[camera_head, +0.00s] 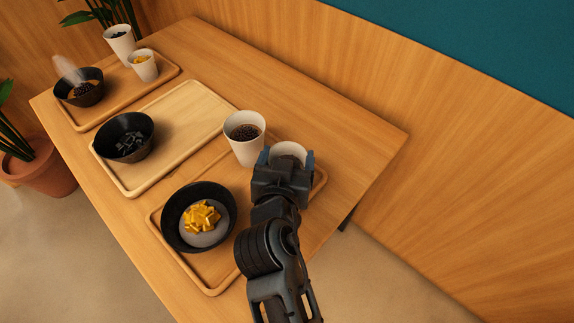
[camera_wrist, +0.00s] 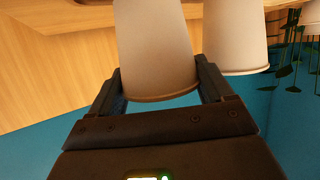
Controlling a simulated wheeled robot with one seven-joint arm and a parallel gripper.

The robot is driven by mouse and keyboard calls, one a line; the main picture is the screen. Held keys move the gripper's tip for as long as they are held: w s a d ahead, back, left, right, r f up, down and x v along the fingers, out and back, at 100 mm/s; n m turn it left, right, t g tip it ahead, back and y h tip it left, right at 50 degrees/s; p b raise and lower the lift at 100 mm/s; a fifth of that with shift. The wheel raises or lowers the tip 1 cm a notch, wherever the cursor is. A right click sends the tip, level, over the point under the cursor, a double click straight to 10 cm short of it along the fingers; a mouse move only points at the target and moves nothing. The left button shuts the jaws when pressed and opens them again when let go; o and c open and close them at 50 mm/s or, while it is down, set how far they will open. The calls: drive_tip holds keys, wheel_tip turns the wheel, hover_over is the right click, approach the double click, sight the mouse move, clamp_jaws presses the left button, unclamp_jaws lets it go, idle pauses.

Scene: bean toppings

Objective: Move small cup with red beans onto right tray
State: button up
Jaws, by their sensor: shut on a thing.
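My gripper (camera_head: 287,163) is shut on a small white cup (camera_head: 289,149) at the far right end of the right tray (camera_head: 211,291). In the wrist view the cup (camera_wrist: 155,45) sits between the two fingers of my gripper (camera_wrist: 155,78). Its contents are mostly hidden, so I cannot tell the bean colour. I cannot tell whether its base touches the tray. A larger white cup (camera_head: 245,150) with dark contents stands just left of it, and also shows in the wrist view (camera_wrist: 234,40). A black bowl (camera_head: 170,228) with yellow pieces sits on the same tray.
The middle tray (camera_head: 190,98) holds a black bowl (camera_head: 123,148) with dark pieces; its right part is bare. Table (camera_head: 330,120) behind my gripper is clear up to the wall.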

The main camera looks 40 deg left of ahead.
drive_tip(key=shift+f, duration=1.5)
drive_tip(key=shift+f, duration=0.15)
drive_tip(key=o, duration=1)
drive_tip(key=shift+o, duration=0.2)
